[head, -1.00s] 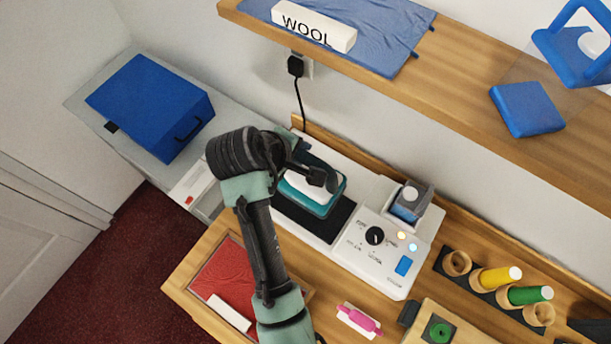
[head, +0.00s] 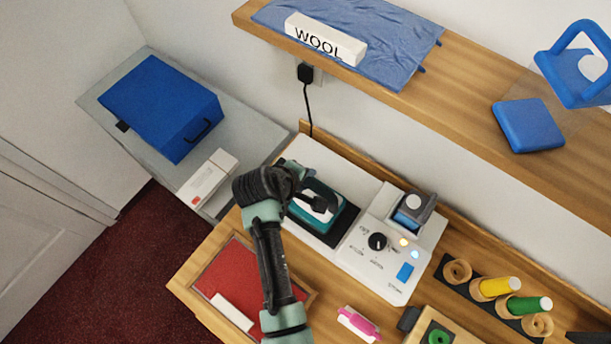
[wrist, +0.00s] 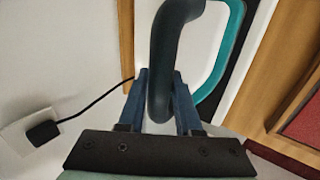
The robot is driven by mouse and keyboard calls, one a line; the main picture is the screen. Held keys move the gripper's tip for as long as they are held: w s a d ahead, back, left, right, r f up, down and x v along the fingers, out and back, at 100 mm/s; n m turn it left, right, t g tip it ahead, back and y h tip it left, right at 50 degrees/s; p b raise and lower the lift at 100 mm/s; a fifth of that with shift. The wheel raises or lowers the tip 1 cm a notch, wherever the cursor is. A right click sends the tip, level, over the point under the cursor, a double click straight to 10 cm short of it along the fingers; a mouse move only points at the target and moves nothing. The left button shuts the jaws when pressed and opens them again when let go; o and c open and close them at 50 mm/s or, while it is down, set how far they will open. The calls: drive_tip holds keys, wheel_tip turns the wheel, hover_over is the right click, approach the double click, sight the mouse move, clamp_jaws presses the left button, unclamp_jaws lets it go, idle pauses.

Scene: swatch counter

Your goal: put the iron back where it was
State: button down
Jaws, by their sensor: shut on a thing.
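The teal and white iron (head: 306,216) has a dark handle and is over the black pad (head: 347,222) of the white station on the counter. I cannot tell from these views whether it touches the pad. My gripper (wrist: 159,85) is shut on the iron's dark curved handle (wrist: 176,35), one blue finger on each side of it in the wrist view. In the head view my arm hides the gripper's fingers and part of the iron. The wrist view also shows the iron's teal edge (wrist: 222,70).
Right of the pad is a control panel (head: 377,266) with a knob and lit lamps, and a grey-blue container (head: 412,210) behind it. A wooden shelf (head: 455,92) overhangs the back. A black cord (head: 308,105) hangs from the wall plug. A red inset (head: 238,280) lies in front.

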drive_tip(key=shift+w, duration=0.1)
drive_tip(key=c, duration=0.6)
unclamp_jaws()
drive_tip(key=shift+r, duration=0.1)
drive_tip(key=b+v, duration=0.1)
drive_tip(key=v, duration=1.1)
drive_tip(key=shift+a, duration=0.1)
